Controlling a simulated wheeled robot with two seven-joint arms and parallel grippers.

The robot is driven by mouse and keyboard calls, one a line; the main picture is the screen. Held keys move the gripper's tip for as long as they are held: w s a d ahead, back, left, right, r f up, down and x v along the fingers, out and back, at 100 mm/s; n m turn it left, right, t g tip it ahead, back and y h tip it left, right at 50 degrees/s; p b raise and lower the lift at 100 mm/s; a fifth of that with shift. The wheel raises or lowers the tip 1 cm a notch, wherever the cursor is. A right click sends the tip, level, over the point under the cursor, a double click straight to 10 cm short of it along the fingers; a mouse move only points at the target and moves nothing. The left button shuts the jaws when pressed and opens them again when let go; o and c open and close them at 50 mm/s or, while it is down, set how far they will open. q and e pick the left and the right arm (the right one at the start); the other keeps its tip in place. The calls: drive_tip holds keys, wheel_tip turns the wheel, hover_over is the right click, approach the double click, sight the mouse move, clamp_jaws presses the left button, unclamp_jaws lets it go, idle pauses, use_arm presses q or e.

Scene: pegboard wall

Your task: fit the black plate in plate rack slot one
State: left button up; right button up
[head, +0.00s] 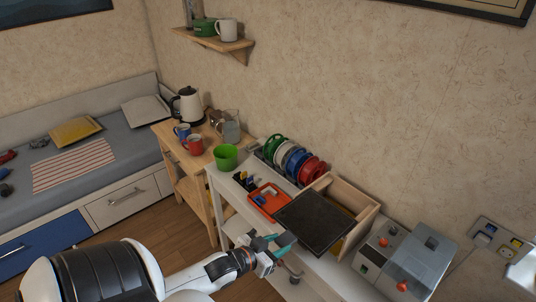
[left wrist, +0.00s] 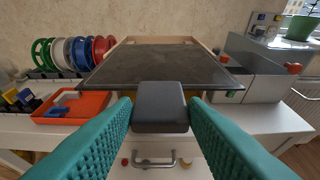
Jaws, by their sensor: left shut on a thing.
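The black plate (head: 313,222) is a flat dark square with a thick grey grip block (left wrist: 161,106) on its near edge. My left gripper (head: 281,244) is shut on this block with its teal fingers, and the plate reaches out away from them. In the left wrist view the black plate (left wrist: 160,66) looks about level, in front of an open wooden box (head: 359,198). I cannot tell whether it touches the box. A dark rack (left wrist: 58,74) holds green, white, blue and red discs upright. No slot marked one can be made out. My right gripper is out of view.
A red tray (head: 269,201) with small items lies left of the plate on the white bench (left wrist: 18,126). A grey machine (head: 406,262) with red knobs stands to the right. A green cup (head: 226,157) and a wooden trolley (head: 177,151) stand farther left.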

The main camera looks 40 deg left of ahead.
sight(306, 224)
use_arm(q)
drive_tip(key=w+b, duration=0.1)
drive_tip(key=w, duration=0.2)
drive_tip(key=shift+w+d+f+b, duration=0.1)
drive_tip(key=shift+w+b, duration=0.2)
drive_tip(key=shift+w, duration=0.05)
drive_tip(key=w+b, duration=0.1)
drive_tip(key=w, duration=0.1)
drive_tip(key=w+b, duration=0.1)
drive_tip(key=w, duration=0.1)
drive_tip(key=w+b, duration=0.1)
drive_tip(key=w, duration=0.2)
drive_tip(key=shift+w+d+b, duration=0.1)
drive_tip(key=shift+d+b, duration=0.2)
drive_tip(key=shift+f, duration=0.5)
drive_tip(key=shift+p, duration=0.4)
drive_tip(key=o, duration=1.2)
drive_tip(key=shift+c, duration=0.2)
drive_tip(key=shift+s, duration=0.2)
